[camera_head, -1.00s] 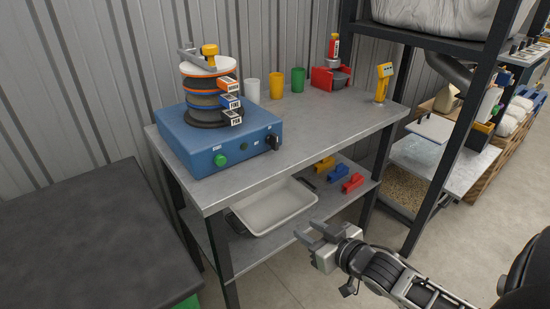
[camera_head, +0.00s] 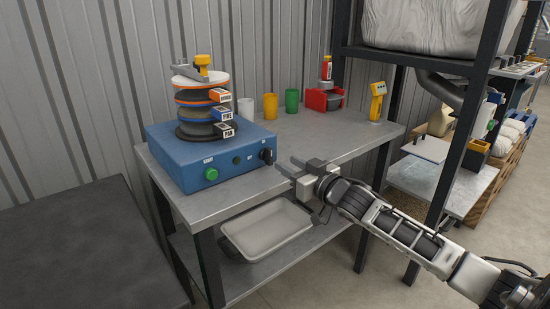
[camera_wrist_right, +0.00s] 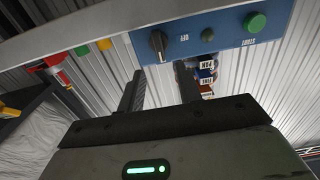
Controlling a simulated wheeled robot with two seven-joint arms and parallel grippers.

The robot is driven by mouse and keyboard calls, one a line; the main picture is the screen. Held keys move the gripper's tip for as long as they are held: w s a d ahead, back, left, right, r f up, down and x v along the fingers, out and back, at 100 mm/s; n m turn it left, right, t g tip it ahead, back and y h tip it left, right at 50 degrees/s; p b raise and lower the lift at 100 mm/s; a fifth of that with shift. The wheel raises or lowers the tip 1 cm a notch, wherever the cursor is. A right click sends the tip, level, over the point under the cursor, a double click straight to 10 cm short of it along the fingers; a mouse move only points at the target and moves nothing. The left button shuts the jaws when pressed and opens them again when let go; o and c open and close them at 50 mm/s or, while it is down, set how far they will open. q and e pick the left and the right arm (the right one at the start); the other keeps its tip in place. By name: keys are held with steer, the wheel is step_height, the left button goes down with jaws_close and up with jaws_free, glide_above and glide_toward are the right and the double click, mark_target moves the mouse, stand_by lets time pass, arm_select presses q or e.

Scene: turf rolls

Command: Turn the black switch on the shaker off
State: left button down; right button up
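The shaker (camera_head: 180,165) is a blue box with a stack of round sieves on top, standing at the left of the metal table. Its black switch (camera_head: 267,156) is on the right of the front panel. The switch also shows in the right wrist view (camera_wrist_right: 158,45), where the panel appears upside down; its bar is near vertical, slightly tilted, with an OFF label beside it. My right gripper (camera_head: 289,166) is open and empty, in front and to the right of the switch, apart from it. In the wrist view the fingers (camera_wrist_right: 158,80) lie either side of the switch's line. My left gripper is out of view.
A green START button (camera_head: 212,174) and a small dark lamp (camera_head: 237,160) share the panel. White, yellow (camera_head: 270,106) and green cups stand behind. A grey tray (camera_head: 265,231) is on the lower shelf. A dark table (camera_head: 90,245) stands left. The tabletop's middle is clear.

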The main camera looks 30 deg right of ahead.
mark_target(271, 154)
steer(key=w, duration=0.6)
steer(key=shift+w+a, duration=0.2)
steer(key=shift+a, duration=0.1)
jaws_close()
